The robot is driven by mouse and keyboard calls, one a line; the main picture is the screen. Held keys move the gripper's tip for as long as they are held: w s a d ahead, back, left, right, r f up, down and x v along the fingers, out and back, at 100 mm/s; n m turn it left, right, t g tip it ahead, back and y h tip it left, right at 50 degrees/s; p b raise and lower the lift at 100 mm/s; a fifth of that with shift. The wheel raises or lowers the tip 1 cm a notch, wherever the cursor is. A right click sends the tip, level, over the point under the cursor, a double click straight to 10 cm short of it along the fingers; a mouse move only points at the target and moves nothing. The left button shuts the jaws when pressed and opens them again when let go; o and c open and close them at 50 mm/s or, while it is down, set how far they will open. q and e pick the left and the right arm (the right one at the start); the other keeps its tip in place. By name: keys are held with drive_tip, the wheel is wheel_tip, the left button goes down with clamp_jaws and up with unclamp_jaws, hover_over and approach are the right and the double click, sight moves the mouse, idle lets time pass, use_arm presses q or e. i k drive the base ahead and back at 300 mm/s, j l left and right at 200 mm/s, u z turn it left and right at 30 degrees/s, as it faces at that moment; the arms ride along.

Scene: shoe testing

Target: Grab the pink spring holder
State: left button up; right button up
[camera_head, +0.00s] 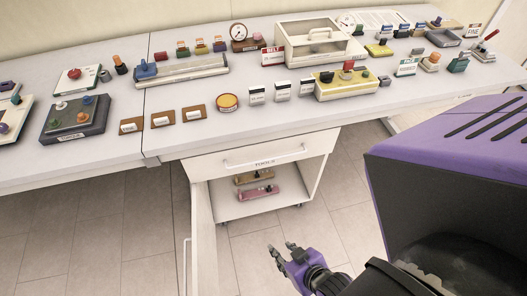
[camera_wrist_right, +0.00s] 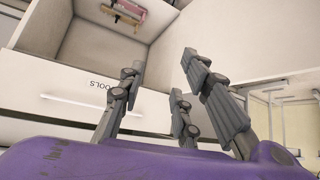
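The pink spring holder (camera_head: 258,193) lies on the bottom board of the open cabinet, under the drawer marked TOOLS. A tan holder (camera_head: 253,177) lies just behind it. In the right wrist view a pinkish holder (camera_wrist_right: 131,8) shows at the top edge, partly cut off. My right gripper (camera_head: 281,249) is in front of the cabinet, below and right of the holder in the head view, apart from it. In the right wrist view its fingers (camera_wrist_right: 160,76) are spread with nothing between them. My left gripper is not in view.
The open cabinet door (camera_head: 202,240) stands at the left of the opening. The closed drawer (camera_head: 262,153) with a white handle is above it. The worktop (camera_head: 200,145) carries boxes, cards and fixtures. The floor before the cabinet looks clear.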

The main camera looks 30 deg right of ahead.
sight(243, 197)
drive_tip(key=i+l, duration=0.1)
drive_tip(key=l, duration=0.45)
drive_tip(key=i+l, duration=0.1)
drive_tip(key=l, duration=0.5)
drive_tip(key=i+l, duration=0.1)
drive_tip(key=l, duration=0.45)
